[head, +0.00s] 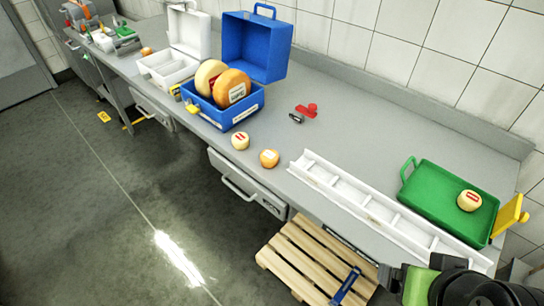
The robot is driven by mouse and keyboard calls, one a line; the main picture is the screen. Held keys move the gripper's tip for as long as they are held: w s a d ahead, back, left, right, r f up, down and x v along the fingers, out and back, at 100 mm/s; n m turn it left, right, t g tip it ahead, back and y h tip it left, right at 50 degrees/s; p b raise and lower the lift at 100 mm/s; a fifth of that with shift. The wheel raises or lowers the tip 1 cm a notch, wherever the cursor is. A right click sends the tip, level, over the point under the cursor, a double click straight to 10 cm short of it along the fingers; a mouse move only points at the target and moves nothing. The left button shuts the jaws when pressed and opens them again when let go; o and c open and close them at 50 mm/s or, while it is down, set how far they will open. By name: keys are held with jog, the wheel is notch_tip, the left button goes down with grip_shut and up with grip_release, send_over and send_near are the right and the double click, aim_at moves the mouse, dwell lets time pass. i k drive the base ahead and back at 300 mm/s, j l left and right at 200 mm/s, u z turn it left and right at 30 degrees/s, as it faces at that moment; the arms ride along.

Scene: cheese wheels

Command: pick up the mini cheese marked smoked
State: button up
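Several mini cheeses show in the head view. A pale one with a red label (240,141) and an orange one with a pale label (269,158) sit near the counter's front edge. Another pale-orange one with a red label (469,201) lies in the green tray (428,205). A small orange one (146,51) is far back at the left. The labels are too small to read, so I cannot tell which is marked smoked. My gripper's fingers are not visible; dark and green parts, probably of my arm, show at the bottom right.
An open blue case (243,118) holds two large cheese wheels (231,88). A white divided rack (380,210) runs along the front edge. A red-and-black item (304,112) lies mid-counter. A wooden pallet (312,265) is on the floor. The counter's middle is mostly clear.

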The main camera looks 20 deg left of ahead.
aim_at(270, 158)
jog(key=i+j+u, duration=0.2)
jog(key=j, duration=0.2)
jog(key=j+u, duration=0.15)
jog(key=j, duration=0.25)
jog(key=i+j+u, duration=0.2)
jog(key=j, duration=0.15)
jog(key=i+j+u, duration=0.15)
jog(key=j, duration=0.25)
jog(key=i+j+u, duration=0.2)
jog(key=k+j, duration=0.1)
jog(key=j, duration=0.05)
